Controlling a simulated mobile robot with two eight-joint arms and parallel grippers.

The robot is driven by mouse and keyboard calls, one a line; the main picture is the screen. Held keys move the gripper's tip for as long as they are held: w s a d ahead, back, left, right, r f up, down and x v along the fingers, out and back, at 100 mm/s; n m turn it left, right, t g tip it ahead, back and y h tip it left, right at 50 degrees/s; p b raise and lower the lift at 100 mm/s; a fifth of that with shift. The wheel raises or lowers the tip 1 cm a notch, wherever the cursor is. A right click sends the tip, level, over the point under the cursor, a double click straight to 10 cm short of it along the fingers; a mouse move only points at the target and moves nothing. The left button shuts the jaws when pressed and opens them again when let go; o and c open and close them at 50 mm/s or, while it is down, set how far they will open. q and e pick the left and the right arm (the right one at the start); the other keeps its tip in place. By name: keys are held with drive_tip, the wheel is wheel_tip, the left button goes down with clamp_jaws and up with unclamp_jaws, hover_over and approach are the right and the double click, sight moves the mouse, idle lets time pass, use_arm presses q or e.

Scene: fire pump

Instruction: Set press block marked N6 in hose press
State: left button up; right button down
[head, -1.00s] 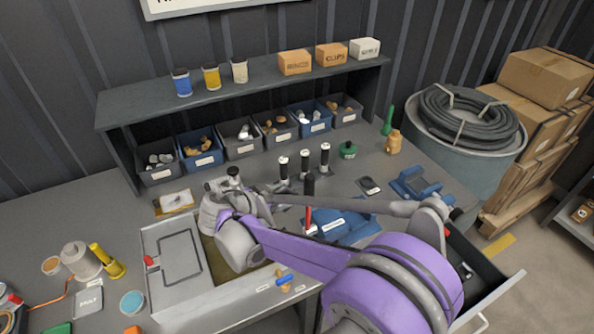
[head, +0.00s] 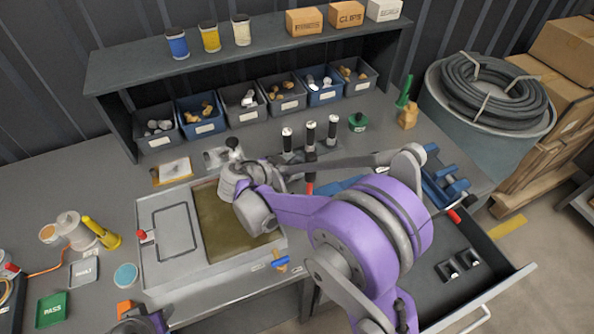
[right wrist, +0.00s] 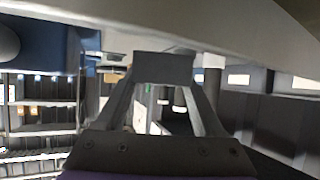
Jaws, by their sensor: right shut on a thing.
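My right gripper (head: 236,175) is at the end of the purple and grey arm over the back of the bench, its fingers mostly hidden by the wrist in the head view. The right wrist view shows it shut on a dark grey block (right wrist: 165,67); no marking is readable. A blue device (head: 340,184) with a red-handled lever (head: 310,187), possibly the hose press, stands right of the wrist, partly covered by my arm. Two small dark blocks (head: 458,264) sit in the open drawer. Only a dark and purple edge of my left arm shows at the bottom left.
The open drawer (head: 500,285) juts out at the right. A tray with an olive mat (head: 225,225) lies below the wrist.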

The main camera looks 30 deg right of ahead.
drive_tip(key=shift+f, duration=1.8)
drive_tip(key=shift+f, duration=0.1)
unclamp_jaws()
